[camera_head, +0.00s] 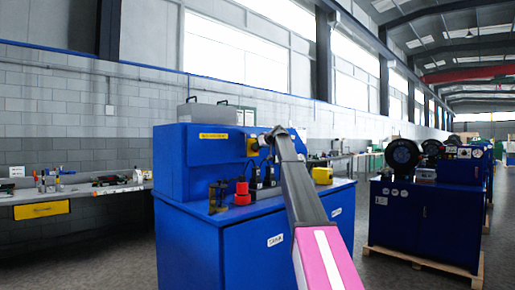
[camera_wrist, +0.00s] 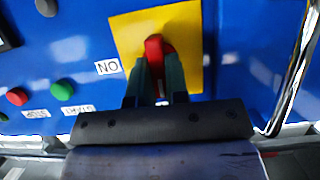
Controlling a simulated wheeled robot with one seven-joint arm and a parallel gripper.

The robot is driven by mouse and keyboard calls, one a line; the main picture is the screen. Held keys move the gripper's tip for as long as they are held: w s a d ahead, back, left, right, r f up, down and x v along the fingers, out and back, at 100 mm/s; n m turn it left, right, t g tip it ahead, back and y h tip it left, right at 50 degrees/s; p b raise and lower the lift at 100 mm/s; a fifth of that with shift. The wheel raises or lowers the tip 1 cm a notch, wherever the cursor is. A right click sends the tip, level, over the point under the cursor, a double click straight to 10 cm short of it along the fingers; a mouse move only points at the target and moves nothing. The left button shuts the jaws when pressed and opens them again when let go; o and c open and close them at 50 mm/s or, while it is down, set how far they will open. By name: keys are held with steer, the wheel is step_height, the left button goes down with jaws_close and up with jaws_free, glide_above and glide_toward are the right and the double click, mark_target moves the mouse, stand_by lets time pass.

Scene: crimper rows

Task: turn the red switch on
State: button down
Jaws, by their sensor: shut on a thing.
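The red switch (camera_wrist: 153,46) sits on a yellow plate (camera_wrist: 185,30) on the blue machine's panel in the wrist view. An "ON" label (camera_wrist: 108,66) is on the panel left of the plate. My gripper (camera_wrist: 157,66) is shut on the red switch, its two dark fingers on either side of the handle. In the head view the yellow plate (camera_head: 251,146) shows on the blue machine (camera_head: 205,165), with my gripper (camera_head: 262,142) against it. The red switch is hidden there by my gripper and arm.
A red button (camera_wrist: 16,96) and a green button (camera_wrist: 62,90) lie left on the panel, labelled STOP and START. In the head view, a red cylindrical part (camera_head: 242,193) and dark tools stand on the machine's ledge. A yellow block (camera_head: 322,175) is right of my arm.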

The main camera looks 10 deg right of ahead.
steer(key=m+y, duration=0.1)
steer(key=m+g+y, duration=0.1)
steer(key=m, duration=0.1)
steer(key=shift+w+d, duration=0.15)
steer(key=shift+w+d+f+m+y, duration=0.15)
steer(key=shift+m+y, duration=0.75)
steer(key=shift+m, duration=0.85)
steer(key=shift+s+f+m+y, duration=0.1)
steer(key=shift+f+m+y, duration=0.1)
steer(key=shift+m+y, duration=1.1)
steer(key=shift+w+d+f+m+y, duration=0.15)
steer(key=shift+m+y, duration=0.35)
steer(key=shift+m, duration=1.65)
steer(key=shift+s, duration=0.1)
steer(key=c, duration=1.1)
jaws_free()
